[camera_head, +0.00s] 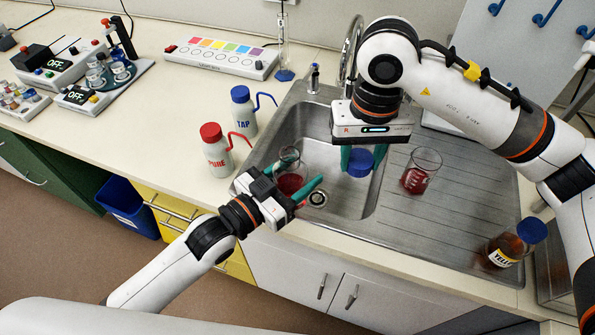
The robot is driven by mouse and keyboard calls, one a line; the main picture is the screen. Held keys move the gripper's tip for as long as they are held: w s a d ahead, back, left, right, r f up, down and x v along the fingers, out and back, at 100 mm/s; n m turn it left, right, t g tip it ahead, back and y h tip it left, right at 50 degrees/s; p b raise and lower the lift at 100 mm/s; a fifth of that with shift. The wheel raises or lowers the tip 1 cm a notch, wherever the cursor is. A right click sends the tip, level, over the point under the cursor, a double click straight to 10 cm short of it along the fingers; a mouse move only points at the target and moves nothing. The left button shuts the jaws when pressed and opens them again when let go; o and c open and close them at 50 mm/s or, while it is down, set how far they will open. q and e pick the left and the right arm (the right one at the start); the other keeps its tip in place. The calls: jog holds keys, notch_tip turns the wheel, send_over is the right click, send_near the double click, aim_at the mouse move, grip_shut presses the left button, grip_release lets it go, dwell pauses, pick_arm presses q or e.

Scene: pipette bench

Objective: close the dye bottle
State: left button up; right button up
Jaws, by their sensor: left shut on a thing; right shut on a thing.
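My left gripper (293,178) is shut on a clear glass bottle (290,184) with red liquid, at the left side of the sink. The bottle's mouth faces up and looks uncapped; the gripper body hides part of it. My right gripper (362,158) points down over the sink and is shut on a blue screw cap (360,164). The cap is apart from the bottle, to its right and higher in the air.
A beaker (421,172) with red liquid stands on the drainboard right of the basin (345,200). Red-topped PURE (217,152) and blue-topped TAP (243,112) wash bottles stand left of the sink.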

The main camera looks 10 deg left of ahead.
jog(key=n, duration=0.2)
send_near(290, 149)
jog(key=s, duration=0.2)
jog(key=shift+d+f, duration=0.15)
jog(key=shift+f, duration=0.1)
jog(key=shift+f, duration=0.15)
jog(key=shift+f, duration=1.9)
jog(key=shift+f, duration=0.85)
jog(key=shift+f, duration=0.55)
